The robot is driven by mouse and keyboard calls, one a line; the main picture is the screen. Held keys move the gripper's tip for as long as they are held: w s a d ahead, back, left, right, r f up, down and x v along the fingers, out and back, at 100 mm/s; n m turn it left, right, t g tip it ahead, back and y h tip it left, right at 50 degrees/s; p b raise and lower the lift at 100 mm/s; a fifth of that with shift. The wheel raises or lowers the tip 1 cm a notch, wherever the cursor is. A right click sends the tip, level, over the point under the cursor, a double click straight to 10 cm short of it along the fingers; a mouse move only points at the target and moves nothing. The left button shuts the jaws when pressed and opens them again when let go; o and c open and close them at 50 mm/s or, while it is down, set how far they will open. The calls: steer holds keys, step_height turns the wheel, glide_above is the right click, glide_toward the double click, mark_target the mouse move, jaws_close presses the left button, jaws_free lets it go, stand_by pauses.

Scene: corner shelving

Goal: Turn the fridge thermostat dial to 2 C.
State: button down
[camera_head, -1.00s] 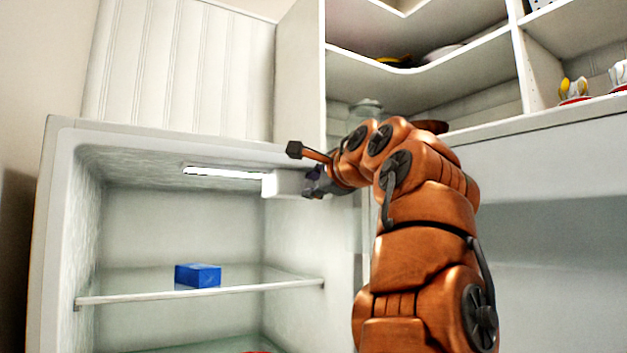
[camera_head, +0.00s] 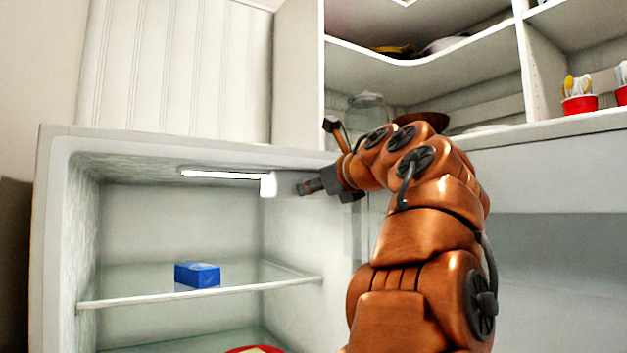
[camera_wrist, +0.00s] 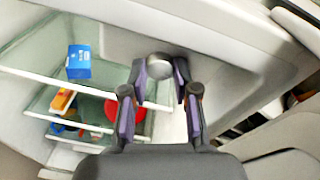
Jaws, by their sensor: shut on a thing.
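The thermostat housing (camera_head: 268,184) is a small white box under the fridge ceiling, at the right end of the light strip. My gripper (camera_head: 303,186) reaches it from the right. In the wrist view, the round grey dial (camera_wrist: 159,62) sits between the fingertips of my gripper (camera_wrist: 159,74), one finger on each side. The fingers are shut on the dial. Its scale and pointer cannot be read in either view, so its setting does not show.
A blue box (camera_head: 197,274) stands on the glass shelf (camera_head: 250,286) below. A red item (camera_head: 255,349) is lower down. The fridge's top edge (camera_head: 200,147) runs close to my wrist. Red cups (camera_head: 579,104) stand on the upper right shelf.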

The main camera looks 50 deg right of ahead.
steer(key=m+p, duration=0.1)
steer(key=m, duration=0.4)
steer(key=shift+t+y+p, duration=0.3)
steer(key=shift+y+p, duration=0.05)
steer(key=shift+y, duration=0.05)
steer(key=shift+d, duration=0.1)
steer(key=c, duration=1.2)
jaws_free()
steer(key=shift+o, duration=0.2)
steer(key=v, duration=1.2)
